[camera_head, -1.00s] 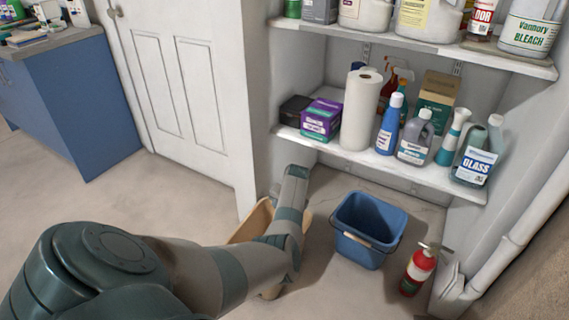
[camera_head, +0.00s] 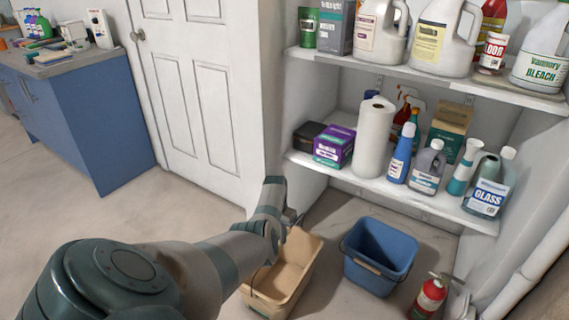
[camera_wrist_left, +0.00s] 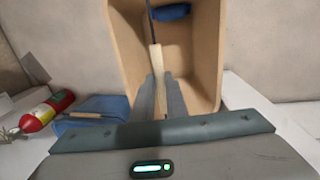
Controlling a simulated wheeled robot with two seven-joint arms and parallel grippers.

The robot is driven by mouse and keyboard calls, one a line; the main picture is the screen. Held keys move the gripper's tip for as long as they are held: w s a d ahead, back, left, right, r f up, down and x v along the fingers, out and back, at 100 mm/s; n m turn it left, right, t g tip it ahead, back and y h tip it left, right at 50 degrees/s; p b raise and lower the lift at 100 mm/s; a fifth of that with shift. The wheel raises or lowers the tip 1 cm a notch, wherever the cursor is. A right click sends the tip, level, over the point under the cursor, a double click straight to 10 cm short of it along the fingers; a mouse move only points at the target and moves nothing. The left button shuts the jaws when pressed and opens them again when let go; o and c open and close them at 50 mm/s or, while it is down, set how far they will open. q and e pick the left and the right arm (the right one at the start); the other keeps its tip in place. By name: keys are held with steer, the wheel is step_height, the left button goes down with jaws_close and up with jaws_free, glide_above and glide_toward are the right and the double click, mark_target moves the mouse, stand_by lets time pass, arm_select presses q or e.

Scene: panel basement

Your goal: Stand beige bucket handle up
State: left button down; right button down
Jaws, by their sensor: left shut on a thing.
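The beige bucket (camera_head: 292,262) is on the floor in front of the shelf, partly behind my left arm in the head view. Its open side and hollow inside face up toward the head camera. In the wrist view the beige bucket (camera_wrist_left: 207,60) shows its open mouth, with the handle (camera_wrist_left: 155,62) and its pale grip crossing it. My left gripper (camera_wrist_left: 158,90) is shut on the handle's pale grip. In the head view its fingers are mostly hidden near the bucket's rim. I cannot tell whether the bucket's base is flat on the floor. My right gripper is not in view.
A blue bucket (camera_head: 380,255) stands just right of the beige one, with a red fire extinguisher (camera_head: 430,296) beside it. Shelves (camera_head: 405,190) with bottles and boxes rise behind. A white door (camera_head: 195,100) and blue cabinet (camera_head: 85,120) are left. Floor at left is clear.

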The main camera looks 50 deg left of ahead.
arm_select(q)
steer(key=shift+s+a, duration=0.25)
steer(key=shift+a, duration=0.4)
steer(key=c, duration=1.7)
jaws_free()
steer(key=shift+c, duration=0.2)
steer(key=shift+a+r, duration=0.1)
steer(key=shift+r, duration=0.05)
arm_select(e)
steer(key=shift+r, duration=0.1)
